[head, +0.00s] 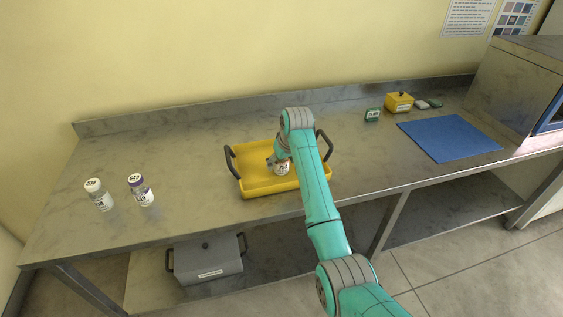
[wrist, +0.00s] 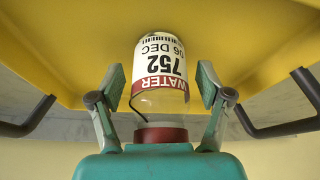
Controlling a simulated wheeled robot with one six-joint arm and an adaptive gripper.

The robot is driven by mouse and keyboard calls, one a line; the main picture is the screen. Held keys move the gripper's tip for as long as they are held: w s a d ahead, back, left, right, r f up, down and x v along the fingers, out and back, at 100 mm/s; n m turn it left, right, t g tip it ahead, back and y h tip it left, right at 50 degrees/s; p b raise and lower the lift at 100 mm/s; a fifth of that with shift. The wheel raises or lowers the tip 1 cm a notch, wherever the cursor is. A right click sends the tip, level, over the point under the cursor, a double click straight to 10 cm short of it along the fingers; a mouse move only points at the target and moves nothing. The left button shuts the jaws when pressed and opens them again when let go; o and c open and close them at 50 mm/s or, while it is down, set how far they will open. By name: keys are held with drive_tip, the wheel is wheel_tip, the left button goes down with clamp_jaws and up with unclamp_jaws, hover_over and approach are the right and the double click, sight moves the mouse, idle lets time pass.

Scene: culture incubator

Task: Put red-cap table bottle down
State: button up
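The red-cap bottle (wrist: 160,75) is clear with a white label reading "WATER 752 06 DEC" and a red band. In the head view the bottle (head: 282,169) appears to stand upright in the yellow tray (head: 256,187), partly hidden by my arm. My gripper (wrist: 161,88) is around the bottle, one finger on each side. Gaps show between both finger pads and the glass, so it is open. The red cap lies close to my palm. In the head view my gripper (head: 278,158) is over the tray, its fingers partly hidden.
Two white-labelled bottles, one grey-white (head: 99,196) and one purple-capped (head: 140,191), stand at left. A blue mat (head: 449,138), a yellow box (head: 398,103) and a green timer-like block (head: 373,115) are at right. The tray has dark handles on both sides. A grey lidded box (head: 208,262) sits below.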

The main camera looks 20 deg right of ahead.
drive_tip(key=v, duration=1.2)
drive_tip(key=shift+r, duration=0.15)
